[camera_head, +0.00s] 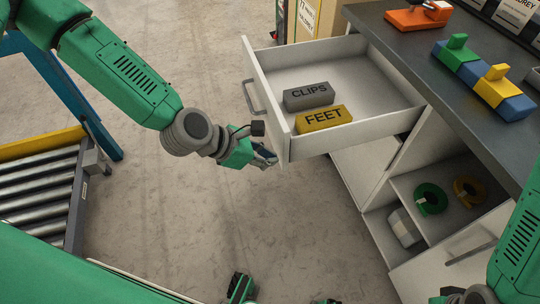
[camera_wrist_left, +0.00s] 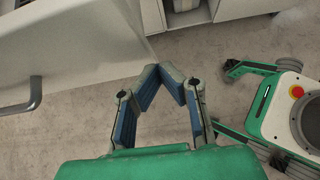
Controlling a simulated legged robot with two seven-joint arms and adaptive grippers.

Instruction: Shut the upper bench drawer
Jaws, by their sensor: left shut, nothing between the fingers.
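The upper bench drawer (camera_head: 370,91) is pulled well out from the bench, and its white front panel (camera_head: 268,96) with a grey handle (camera_head: 258,97) faces left. A grey CLIPS box (camera_head: 308,96) and a yellow FEET box (camera_head: 323,118) lie in it. My left gripper (camera_head: 270,157) is just left of the front panel's lower near corner, shut and empty; I cannot tell whether it touches. In the left wrist view the gripper's fingertips (camera_wrist_left: 171,68) meet, with the drawer front (camera_wrist_left: 80,50) and handle (camera_wrist_left: 25,98) to the left. My right gripper's fingers are not clear at the bottom edge.
The grey bench top (camera_head: 440,70) carries an orange tool (camera_head: 418,18) and coloured blocks (camera_head: 480,75). A roller conveyor (camera_head: 38,190) stands at left. The floor between is clear.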

